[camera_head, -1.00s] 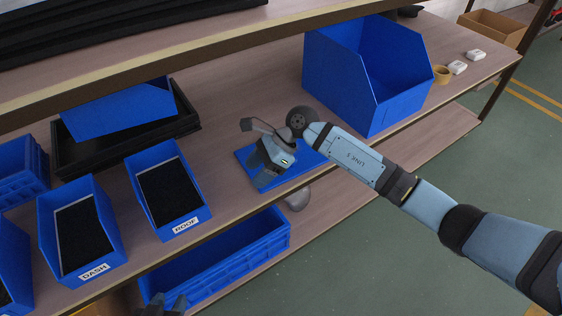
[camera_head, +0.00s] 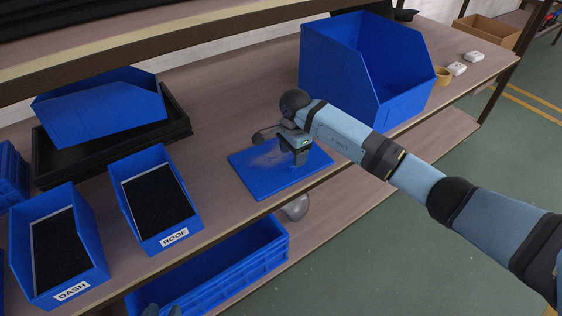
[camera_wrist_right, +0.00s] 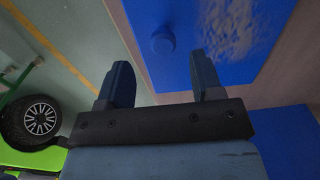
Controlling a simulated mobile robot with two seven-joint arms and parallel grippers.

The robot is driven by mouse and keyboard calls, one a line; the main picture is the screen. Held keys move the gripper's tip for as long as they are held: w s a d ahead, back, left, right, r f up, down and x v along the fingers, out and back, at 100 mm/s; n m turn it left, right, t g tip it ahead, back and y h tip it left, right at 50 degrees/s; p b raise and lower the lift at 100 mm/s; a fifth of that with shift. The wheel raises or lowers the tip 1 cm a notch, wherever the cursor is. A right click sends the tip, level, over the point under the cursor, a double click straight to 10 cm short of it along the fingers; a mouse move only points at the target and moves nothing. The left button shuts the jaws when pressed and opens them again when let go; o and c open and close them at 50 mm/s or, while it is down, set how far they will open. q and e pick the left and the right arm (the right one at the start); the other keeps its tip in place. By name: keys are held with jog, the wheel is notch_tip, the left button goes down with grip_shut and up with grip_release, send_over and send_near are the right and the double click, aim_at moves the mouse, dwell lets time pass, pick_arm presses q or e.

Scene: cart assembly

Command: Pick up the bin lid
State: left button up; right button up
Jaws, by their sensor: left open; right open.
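The bin lid (camera_head: 268,178) is a flat blue plate lying on the wooden bench near its front edge. It also fills the upper middle of the right wrist view (camera_wrist_right: 225,45), where a round blue knob (camera_wrist_right: 163,42) shows near one edge. My right gripper (camera_wrist_right: 160,80) is open and empty, its two fingers apart with the knob ahead between their lines. In the head view the right gripper (camera_head: 298,156) is over the right part of the lid, and the arm hides the knob. My left gripper (camera_head: 161,311) barely shows at the bottom edge.
A large blue bin (camera_head: 345,75) stands to the right of the lid. The blue DASH bin (camera_head: 88,268) and ROOF bin (camera_head: 137,226) stand to the left, before a black tray (camera_head: 55,170). A blue crate (camera_head: 245,262) is on the shelf below. An upper shelf crosses above.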

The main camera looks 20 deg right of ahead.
aim_at(292, 163)
notch_tip(292, 163, down, 5)
jog(key=shift+w+a+f+b, duration=0.1)
jog(key=shift+w+b, duration=0.05)
jog(key=shift+b, duration=0.3)
jog(key=shift+c, duration=0.3)
jog(key=c, duration=1)
